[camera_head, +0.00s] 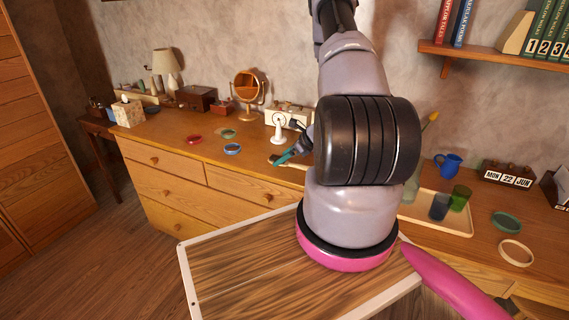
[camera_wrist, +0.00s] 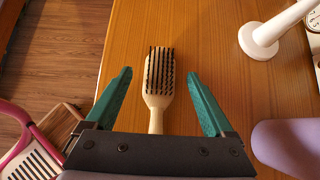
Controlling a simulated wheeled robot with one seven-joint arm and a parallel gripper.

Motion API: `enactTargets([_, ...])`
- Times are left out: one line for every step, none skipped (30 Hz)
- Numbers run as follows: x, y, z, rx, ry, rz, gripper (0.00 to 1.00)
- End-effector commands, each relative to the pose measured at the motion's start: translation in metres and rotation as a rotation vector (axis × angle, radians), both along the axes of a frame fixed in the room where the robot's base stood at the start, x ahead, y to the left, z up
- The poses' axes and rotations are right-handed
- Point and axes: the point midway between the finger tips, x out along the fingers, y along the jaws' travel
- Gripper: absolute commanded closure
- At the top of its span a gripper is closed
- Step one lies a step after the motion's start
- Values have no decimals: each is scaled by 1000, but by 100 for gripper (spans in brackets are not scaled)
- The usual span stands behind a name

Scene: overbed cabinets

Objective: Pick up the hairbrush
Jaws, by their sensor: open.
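The hairbrush (camera_wrist: 158,82) has a pale wooden body and dark bristles facing up. In the wrist view it lies on the wooden dresser top, its handle running back toward my gripper. My gripper (camera_wrist: 160,98) is open, with one teal finger on each side of the brush and a gap to both. The lower end of the handle is hidden behind the gripper's body. In the head view my gripper (camera_head: 287,156) shows small at the dresser's front part, left of my arm. There the brush is mostly hidden by the gripper.
A white stand (camera_head: 278,128) is close behind the gripper; its base (camera_wrist: 258,41) also shows in the wrist view. Red, green and blue rings (camera_head: 232,148) lie to the left. A tray with cups (camera_head: 450,222) is right of my arm. The dresser edge is left of the brush.

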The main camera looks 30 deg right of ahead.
Motion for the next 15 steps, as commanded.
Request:
enactTargets([3, 3, -5, 1, 0, 1, 12])
enactTargets([4, 3, -6, 1, 1, 0, 12])
enactTargets([5, 4, -7, 0, 0, -1, 12])
enactTargets([5, 4, -7, 0, 0, -1, 12])
enactTargets([5, 4, -7, 0, 0, -1, 12])
enactTargets([5, 3, -7, 0, 0, -1, 12])
enactTargets([5, 4, -6, 0, 0, -1, 12])
enactTargets([5, 4, -6, 0, 0, -1, 12])
enactTargets([5, 4, -6, 0, 0, -1, 24])
enactTargets([5, 4, -6, 0, 0, -1, 35])
enactTargets([5, 4, -6, 0, 0, -1, 47])
enactTargets([5, 4, -6, 0, 0, -1, 62])
enactTargets([5, 4, -6, 0, 0, -1, 74])
enactTargets([5, 4, -6, 0, 0, -1, 85])
enactTargets([5, 4, -6, 0, 0, -1, 100])
